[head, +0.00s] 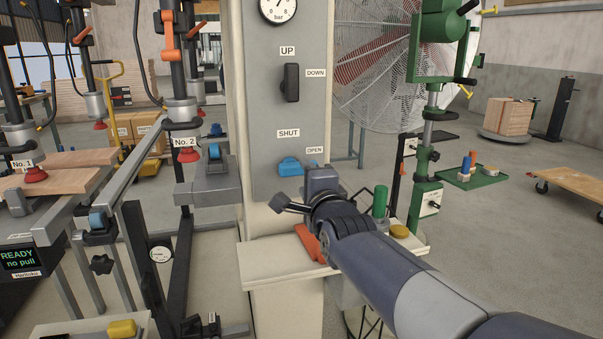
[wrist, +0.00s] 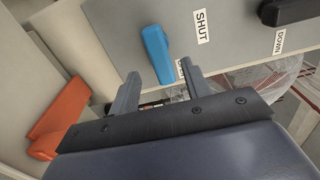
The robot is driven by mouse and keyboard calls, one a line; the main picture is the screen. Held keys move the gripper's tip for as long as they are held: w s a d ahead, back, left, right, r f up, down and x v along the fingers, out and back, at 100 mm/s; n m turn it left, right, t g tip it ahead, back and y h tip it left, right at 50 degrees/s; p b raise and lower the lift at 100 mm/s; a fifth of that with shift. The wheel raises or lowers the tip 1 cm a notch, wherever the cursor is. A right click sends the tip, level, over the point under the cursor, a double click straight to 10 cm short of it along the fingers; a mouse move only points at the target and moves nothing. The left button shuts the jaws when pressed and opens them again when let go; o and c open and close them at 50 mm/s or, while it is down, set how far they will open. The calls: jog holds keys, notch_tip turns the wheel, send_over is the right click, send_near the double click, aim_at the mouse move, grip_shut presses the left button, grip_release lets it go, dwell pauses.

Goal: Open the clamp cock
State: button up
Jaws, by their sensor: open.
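The clamp cock (head: 290,166) is a blue lever on the grey panel, below the SHUT label and left of the OPEN label. It lies horizontally across the panel, square to the upright black lever above. In the wrist view the blue lever (wrist: 157,52) is clear along its length. My gripper (wrist: 163,80) is open and empty, with its two grey fingers apart. The lever's lower end shows between the fingertips in that view; I cannot tell how far off it is. One finger partly hides the OPEN label.
A black lever (head: 291,82) sits by the UP and DOWN labels. An orange object (head: 309,243) lies on the shelf (head: 262,258) under my wrist, with a green cylinder (head: 380,201) to the right. A blue-levered clamp fixture (head: 214,166) stands left of the panel.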

aim_at(300, 171)
jog(key=shift+v, duration=2.3)
jog(key=shift+w, duration=0.1)
jog(key=x, duration=1)
jog(key=shift+w+a, duration=0.1)
jog(key=shift+w, duration=0.25)
